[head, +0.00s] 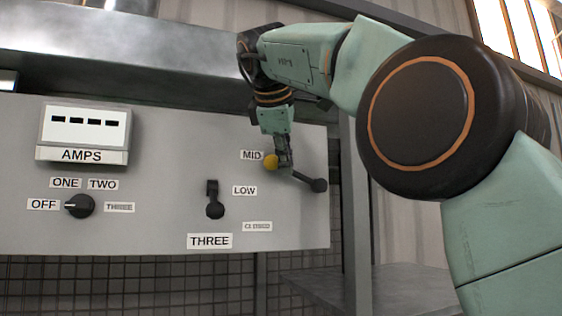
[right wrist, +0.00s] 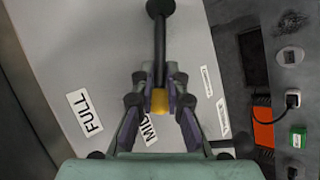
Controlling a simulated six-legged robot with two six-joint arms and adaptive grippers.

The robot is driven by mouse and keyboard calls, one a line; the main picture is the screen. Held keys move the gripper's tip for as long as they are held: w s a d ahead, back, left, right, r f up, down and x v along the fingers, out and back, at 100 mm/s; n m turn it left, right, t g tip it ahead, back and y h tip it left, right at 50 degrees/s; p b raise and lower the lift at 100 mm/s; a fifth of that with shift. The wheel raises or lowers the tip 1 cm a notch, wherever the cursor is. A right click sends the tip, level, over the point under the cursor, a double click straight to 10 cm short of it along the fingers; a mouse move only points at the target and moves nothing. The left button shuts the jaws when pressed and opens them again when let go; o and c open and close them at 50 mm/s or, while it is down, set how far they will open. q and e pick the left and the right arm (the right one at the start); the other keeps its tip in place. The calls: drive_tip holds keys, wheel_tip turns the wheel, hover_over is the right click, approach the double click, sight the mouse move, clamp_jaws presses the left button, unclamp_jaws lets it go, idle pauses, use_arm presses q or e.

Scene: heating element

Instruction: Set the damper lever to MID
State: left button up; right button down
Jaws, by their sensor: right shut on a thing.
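The damper lever is a dark rod (head: 302,178) with a yellow knob (head: 271,161) at its left end and a round dark pivot (head: 319,185) at its right end. The knob sits just right of the MID label (head: 251,155), and the rod slopes up and left from the pivot. My right gripper (head: 284,163) reaches down from above and is shut on the lever near the knob. In the right wrist view its fingers (right wrist: 160,82) close around the rod by the yellow knob (right wrist: 159,101), partly covering the MID label (right wrist: 149,130). My left gripper is out of view.
The LOW label (head: 244,190) is below MID; the FULL label (right wrist: 84,112) shows in the right wrist view. On the grey panel (head: 150,235) are an AMPS meter (head: 85,128), a rotary knob (head: 79,206) and a dark switch (head: 214,200). A grey post (head: 355,220) stands right of the panel.

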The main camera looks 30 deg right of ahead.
drive_tip(key=shift+d+r, duration=0.1)
drive_tip(key=shift+r, duration=0.15)
idle(0.4)
drive_tip(key=c, duration=1.7)
unclamp_jaws()
drive_tip(key=shift+w+f, duration=0.1)
drive_tip(key=shift+o, duration=0.2)
drive_tip(key=shift+w, duration=0.25)
drive_tip(key=shift+f, duration=0.1)
drive_tip(key=v, duration=0.7)
